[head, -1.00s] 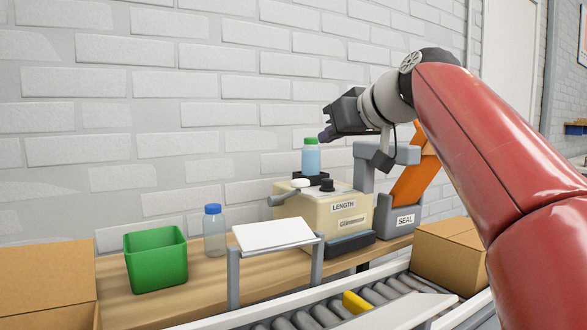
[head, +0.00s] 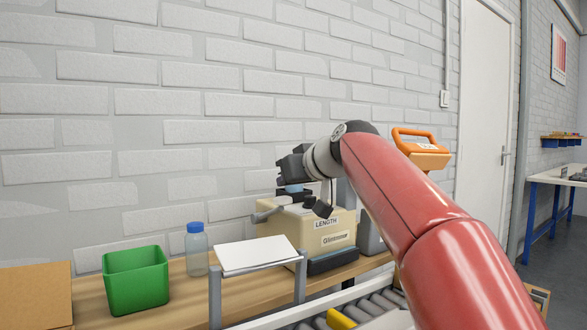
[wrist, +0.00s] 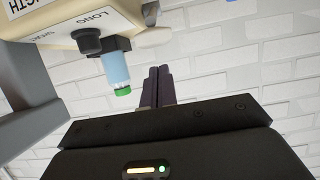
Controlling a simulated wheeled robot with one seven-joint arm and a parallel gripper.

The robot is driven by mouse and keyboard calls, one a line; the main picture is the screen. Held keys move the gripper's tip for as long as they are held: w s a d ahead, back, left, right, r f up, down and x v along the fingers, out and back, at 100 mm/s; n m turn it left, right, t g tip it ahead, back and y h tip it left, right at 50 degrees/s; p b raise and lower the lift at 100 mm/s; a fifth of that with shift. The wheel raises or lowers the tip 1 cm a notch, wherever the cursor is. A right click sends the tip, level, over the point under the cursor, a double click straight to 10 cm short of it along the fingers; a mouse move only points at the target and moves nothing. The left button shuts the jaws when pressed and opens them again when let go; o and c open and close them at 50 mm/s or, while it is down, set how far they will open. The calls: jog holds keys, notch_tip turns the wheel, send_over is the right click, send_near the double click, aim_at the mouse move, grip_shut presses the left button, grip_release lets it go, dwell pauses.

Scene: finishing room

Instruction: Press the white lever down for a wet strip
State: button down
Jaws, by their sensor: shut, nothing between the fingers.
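The cream tape machine (head: 328,235), marked LENGTH, stands on the bench. Its lever has a grey arm (head: 266,212) sticking out at the left and a white end knob (head: 284,200); the knob also shows, pale, in the wrist view (wrist: 153,37). My gripper (head: 281,172) hangs over the machine's top in the head view and hides part of it. In the wrist view my dark fingers (wrist: 158,84) are together and empty, beside the blue bottle (wrist: 114,68) with its green cap (wrist: 123,91). I cannot see any contact with the knob.
A black dial (wrist: 89,40) sits near the bottle. A white panel on a grey frame (head: 255,253), a clear blue-capped bottle (head: 196,250) and a green bin (head: 135,279) stand left of the machine. An orange handle (head: 414,135) rises behind my arm. A roller conveyor (head: 375,303) runs in front.

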jog(key=shift+f, duration=0.85)
